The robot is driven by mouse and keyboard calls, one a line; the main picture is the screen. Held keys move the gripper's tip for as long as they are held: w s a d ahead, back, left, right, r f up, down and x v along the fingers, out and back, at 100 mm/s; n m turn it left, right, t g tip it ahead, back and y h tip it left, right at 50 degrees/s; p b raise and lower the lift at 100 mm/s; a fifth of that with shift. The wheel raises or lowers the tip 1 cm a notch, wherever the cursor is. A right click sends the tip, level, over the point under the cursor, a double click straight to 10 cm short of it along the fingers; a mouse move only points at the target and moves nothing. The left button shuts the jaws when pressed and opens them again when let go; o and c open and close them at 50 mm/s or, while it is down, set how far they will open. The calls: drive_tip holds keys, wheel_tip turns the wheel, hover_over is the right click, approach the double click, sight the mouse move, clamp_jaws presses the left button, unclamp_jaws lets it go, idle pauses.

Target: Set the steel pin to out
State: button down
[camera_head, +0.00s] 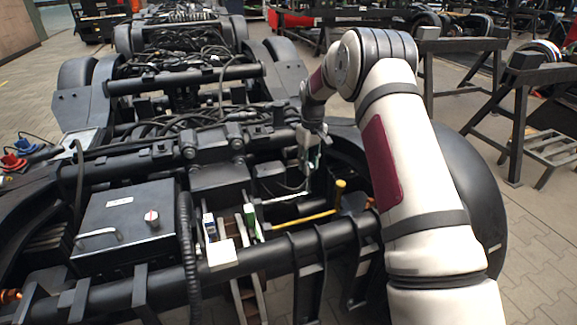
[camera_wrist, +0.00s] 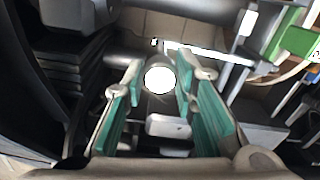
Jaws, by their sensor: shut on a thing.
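The steel pin is a bright metal rod (camera_head: 290,195) lying across the dark bogie frame, left of and below my gripper in the head view. My gripper (camera_head: 311,163) reaches down into the frame beside the wheel. In the wrist view its teal-padded fingers (camera_wrist: 161,76) stand on either side of a bright round end (camera_wrist: 159,79), which I take to be the pin's head. The fingers are shut on it. A bright rod (camera_wrist: 205,52) shows just beyond the fingertips. The exact contact is hidden in the head view.
A yellow-handled lever (camera_head: 305,219) lies close below the pin. A large dark wheel (camera_head: 478,205) is right, partly behind my arm. A green part (camera_wrist: 292,36) shows at the wrist view's upper right.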

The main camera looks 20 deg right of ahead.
drive_tip(key=d, duration=0.6)
drive_tip(key=shift+s, duration=0.1)
drive_tip(key=c, duration=1.3)
unclamp_jaws()
drive_tip(key=shift+d, duration=0.1)
drive_tip(key=shift+f, duration=0.1)
wheel_tip(320, 180, up, 12)
